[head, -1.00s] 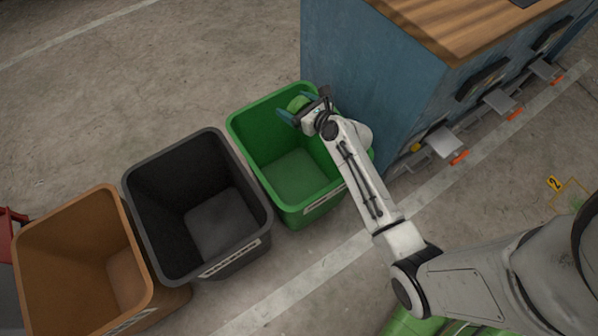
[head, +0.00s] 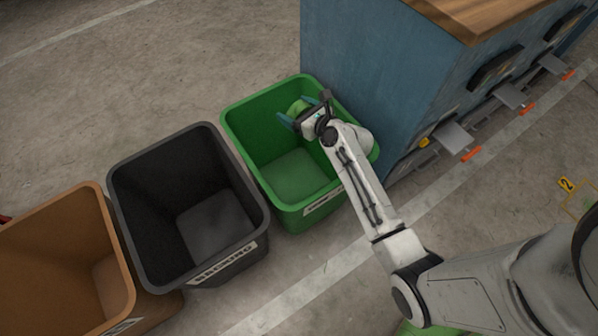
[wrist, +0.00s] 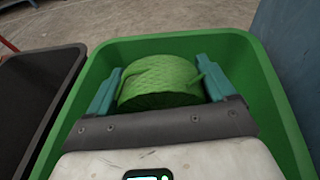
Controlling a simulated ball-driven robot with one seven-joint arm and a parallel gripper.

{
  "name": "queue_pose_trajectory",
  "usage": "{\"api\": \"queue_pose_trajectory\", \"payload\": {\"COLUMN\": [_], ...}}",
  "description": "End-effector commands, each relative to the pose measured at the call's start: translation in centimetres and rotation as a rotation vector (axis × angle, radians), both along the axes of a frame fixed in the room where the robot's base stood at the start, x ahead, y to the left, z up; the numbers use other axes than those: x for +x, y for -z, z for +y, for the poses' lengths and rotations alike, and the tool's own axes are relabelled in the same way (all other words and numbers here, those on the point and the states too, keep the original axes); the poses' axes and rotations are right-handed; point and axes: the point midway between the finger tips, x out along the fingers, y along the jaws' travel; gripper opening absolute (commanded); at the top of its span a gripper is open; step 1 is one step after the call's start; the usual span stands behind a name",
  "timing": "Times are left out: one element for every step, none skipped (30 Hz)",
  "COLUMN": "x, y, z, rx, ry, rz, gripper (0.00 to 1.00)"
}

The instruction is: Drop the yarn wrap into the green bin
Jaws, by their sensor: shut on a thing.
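The yarn wrap (wrist: 160,82) is a round green roll with a loose strand at its right. It sits between the teal fingers of my gripper (wrist: 160,88), which is shut on it. In the head view my gripper (head: 305,112) holds the yarn wrap (head: 298,105) over the upper part of the green bin (head: 262,190). In the wrist view the rim of the green bin (wrist: 275,90) surrounds the gripper and the wrap on the far side and both sides. The bin's floor looks empty where it shows; my arm hides its right part.
A black bin (head: 150,235) stands just left of the green bin, and a brown bin (head: 115,235) left of that. A blue cabinet (head: 370,90) with a wooden top stands close behind and right of the green bin. Open concrete floor lies at the upper left.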

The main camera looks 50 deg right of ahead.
Motion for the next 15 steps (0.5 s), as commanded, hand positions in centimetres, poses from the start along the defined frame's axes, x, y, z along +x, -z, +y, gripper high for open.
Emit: {"api": "queue_pose_trajectory", "payload": {"x": [0.01, 0.00, 0.01, 0.01, 0.01, 0.01, 0.01, 0.00, 0.00, 0.00, 0.00, 0.00, 0.00, 0.00, 0.00], "y": [-0.05, -0.07, -0.08, -0.08, -0.08, -0.08, -0.08, -0.07, -0.07, -0.07, -0.07, -0.06, -0.06, -0.06, -0.06], "z": [0.01, 0.01, 0.01, 0.01, 0.01, 0.01, 0.01, 0.01, 0.01, 0.01, 0.01, 0.01, 0.01, 0.01, 0.01], "rx": [0.000, 0.000, 0.000, 0.000, 0.000, 0.000, 0.000, 0.000, 0.000, 0.000, 0.000, 0.000, 0.000, 0.000, 0.000], "ry": [0.000, 0.000, 0.000, 0.000, 0.000, 0.000, 0.000, 0.000, 0.000, 0.000, 0.000, 0.000, 0.000, 0.000, 0.000], "rz": [0.000, 0.000, 0.000, 0.000, 0.000, 0.000, 0.000, 0.000, 0.000, 0.000, 0.000, 0.000, 0.000, 0.000, 0.000], "gripper": [0.53, 0.53, 0.53, 0.53, 0.53, 0.85, 0.88, 0.91, 0.95, 0.98, 1.00, 1.00, 1.00, 1.00, 1.00]}}
